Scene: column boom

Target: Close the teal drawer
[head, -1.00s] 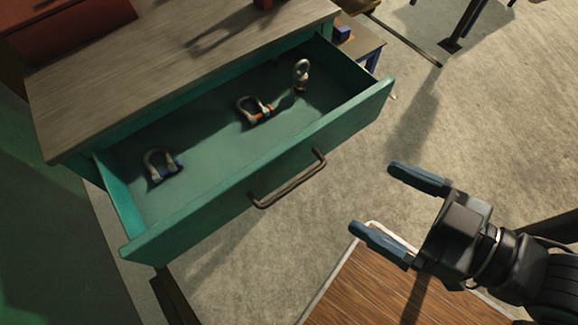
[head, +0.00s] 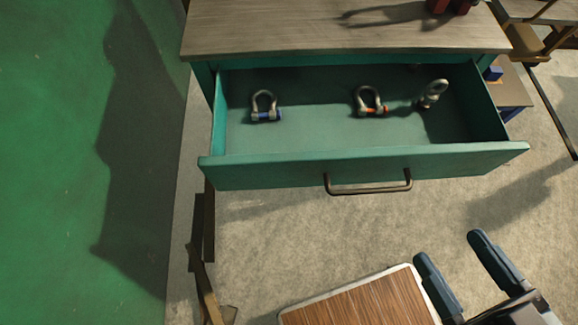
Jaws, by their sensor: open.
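The teal drawer (head: 280,172) is pulled well out of a teal cabinet with a grey wooden top (head: 300,27). A brown bar handle (head: 370,190) is on its front. Inside lie a shackle with a blue pin (head: 265,107), a shackle with an orange pin (head: 369,102) and a metal eye bolt (head: 433,94). My gripper (head: 452,248) is at the lower right, its two blue-grey fingers apart and nothing between them. It is clear of the drawer, below and to the right of the handle in the picture.
A wood-grained board with a pale rim (head: 360,303) is at the bottom, beside my gripper. A low stand with a blue block (head: 492,73) is right of the cabinet. Bare floor (head: 290,235) lies before the drawer.

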